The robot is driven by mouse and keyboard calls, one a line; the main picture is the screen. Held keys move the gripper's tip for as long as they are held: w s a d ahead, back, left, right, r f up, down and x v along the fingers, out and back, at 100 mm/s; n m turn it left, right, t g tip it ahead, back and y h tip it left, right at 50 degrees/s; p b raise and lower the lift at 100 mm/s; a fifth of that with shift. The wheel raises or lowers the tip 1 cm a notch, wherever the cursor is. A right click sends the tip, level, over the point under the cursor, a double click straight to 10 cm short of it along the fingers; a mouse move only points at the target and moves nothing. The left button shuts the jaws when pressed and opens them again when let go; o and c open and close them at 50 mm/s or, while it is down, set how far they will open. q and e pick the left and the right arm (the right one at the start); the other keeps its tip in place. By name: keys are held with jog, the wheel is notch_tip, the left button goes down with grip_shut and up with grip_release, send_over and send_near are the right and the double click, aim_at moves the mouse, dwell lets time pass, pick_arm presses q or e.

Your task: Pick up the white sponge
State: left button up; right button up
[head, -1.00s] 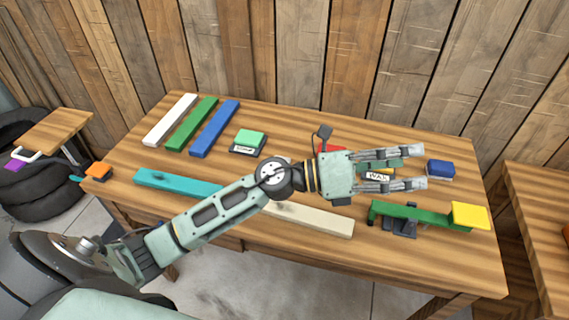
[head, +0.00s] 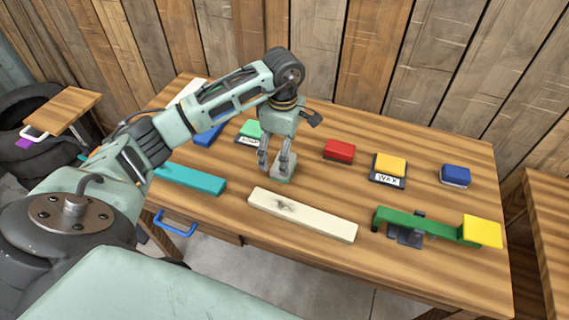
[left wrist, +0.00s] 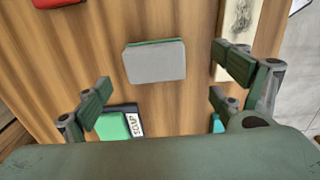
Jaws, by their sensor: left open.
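The white sponge (head: 286,164) is a pale grey-white block with a green layer on its underside. It lies on the table near the middle, and in the left wrist view it shows whole as a flat grey face (left wrist: 155,62) with a green edge. My left gripper (head: 272,172) points down close to the sponge, its fingers partly in front of it in the head view. In the left wrist view the open left gripper (left wrist: 163,82) has its fingers wide apart and holds nothing; the sponge lies beyond the fingertips. My right gripper is in neither view.
A green sponge on a SOAP label (left wrist: 115,124) lies beside the white sponge. A red sponge (head: 339,150), a yellow sponge on a WAX label (head: 390,165) and a blue sponge (head: 455,175) lie to the right. A cream bar (head: 302,214) lies in front, near a green-and-yellow seesaw (head: 420,222).

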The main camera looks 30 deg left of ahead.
pick_arm(q)
jog(key=f, duration=0.1)
jog(key=f+p, duration=0.1)
jog(key=f, duration=0.2)
jog(key=shift+w+a+f, duration=0.15)
jog(key=shift+w+f, duration=0.15)
jog(key=shift+f, duration=0.05)
jog(key=shift+f+p, duration=0.3)
jog(key=shift+f, duration=0.2)
jog(key=c, duration=1.1)
jog(key=shift+w+r, duration=0.1)
jog(key=shift+r, duration=0.05)
jog(key=shift+c, duration=0.2)
jog(key=shift+r, duration=0.2)
jog(key=r, duration=0.1)
jog(key=r+b, duration=0.1)
jog(key=r, duration=0.1)
jog(key=shift+d+r+b, duration=0.3)
jog(key=shift+r, duration=0.05)
jog(key=s+d+r+b, duration=0.2)
jog(key=d+r, duration=0.4)
jog(key=d, duration=0.4)
jog(key=shift+s+d+r, duration=0.3)
jog(key=shift+s+d, duration=0.1)
jog(key=shift+s, duration=0.1)
